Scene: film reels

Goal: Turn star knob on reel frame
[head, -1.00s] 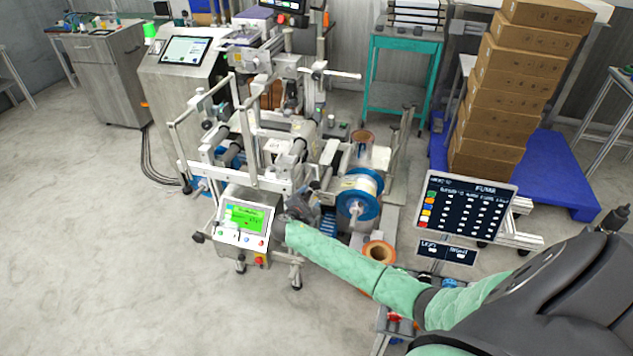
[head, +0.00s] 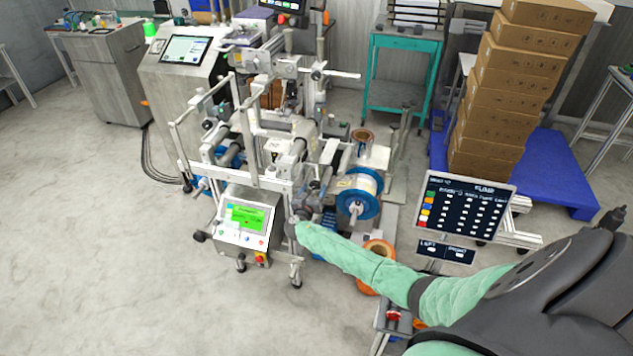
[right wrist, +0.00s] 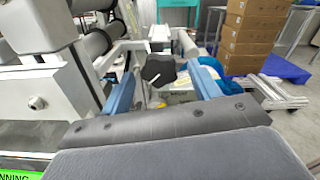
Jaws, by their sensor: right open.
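The black star knob (right wrist: 158,70) shows in the right wrist view, in front of my right gripper (right wrist: 160,82). The gripper's two blue fingers are spread, one to the left and one to the right of the knob. I cannot tell whether either finger touches it. In the head view my right gripper (head: 318,188) is at the front right of the white reel frame (head: 262,182), by its corner post. The knob cannot be made out there, near the gripper and wrist. My left gripper is not in view.
A control box with a green screen (head: 246,218) stands just left of my right wrist. A blue-flanged reel (head: 358,193) is close on the right, with an orange-brown roll (head: 376,256) below. A dark display board (head: 464,207) stands further right. Floor at left is clear.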

